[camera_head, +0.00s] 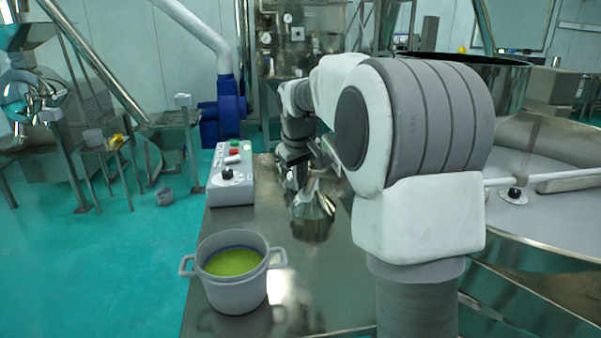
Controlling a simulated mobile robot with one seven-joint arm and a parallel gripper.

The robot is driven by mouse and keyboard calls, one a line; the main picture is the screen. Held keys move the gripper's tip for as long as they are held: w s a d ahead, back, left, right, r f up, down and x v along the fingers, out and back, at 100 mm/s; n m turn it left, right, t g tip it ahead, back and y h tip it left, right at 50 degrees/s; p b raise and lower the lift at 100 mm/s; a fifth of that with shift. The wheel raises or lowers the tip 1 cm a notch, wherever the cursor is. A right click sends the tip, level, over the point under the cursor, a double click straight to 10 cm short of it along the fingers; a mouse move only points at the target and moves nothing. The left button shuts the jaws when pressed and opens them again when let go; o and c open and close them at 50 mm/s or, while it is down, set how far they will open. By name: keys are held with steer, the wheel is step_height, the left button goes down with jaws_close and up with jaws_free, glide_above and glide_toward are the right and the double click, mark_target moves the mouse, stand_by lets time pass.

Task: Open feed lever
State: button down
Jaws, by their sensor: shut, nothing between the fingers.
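My gripper (292,184) is small and partly hidden at the end of my arm, above the far part of the steel table. It looks shut, with nothing seen held in it. A shiny metal cone-shaped piece (314,207) is just below and to the right of it; I cannot tell whether they touch. I cannot clearly make out the feed lever; my large grey and white arm hides much of the area behind it.
A steel table (225,222) carries a control box (231,190) with a black knob and coloured buttons, and a white pot (236,294) of green contents near the front. A large round steel vessel (560,275) stands at the right. Open green floor is at the left.

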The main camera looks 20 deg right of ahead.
steer(key=p, duration=0.2)
steer(key=s+g+p, duration=0.1)
steer(key=p, duration=0.1)
steer(key=shift+a+f+g, duration=0.1)
steer(key=shift+f+g, duration=0.05)
steer(key=shift+g, duration=0.15)
steer(key=s+a+f+g+y+p, duration=0.2)
steer(key=s+g+p, duration=0.9)
steer(key=p, duration=0.5)
steer(key=shift+s+a+f+n+g+y+p, duration=0.2)
steer(key=shift+s+f+n+g+y+p, duration=0.1)
steer(key=shift+s+f+g+p, duration=0.1)
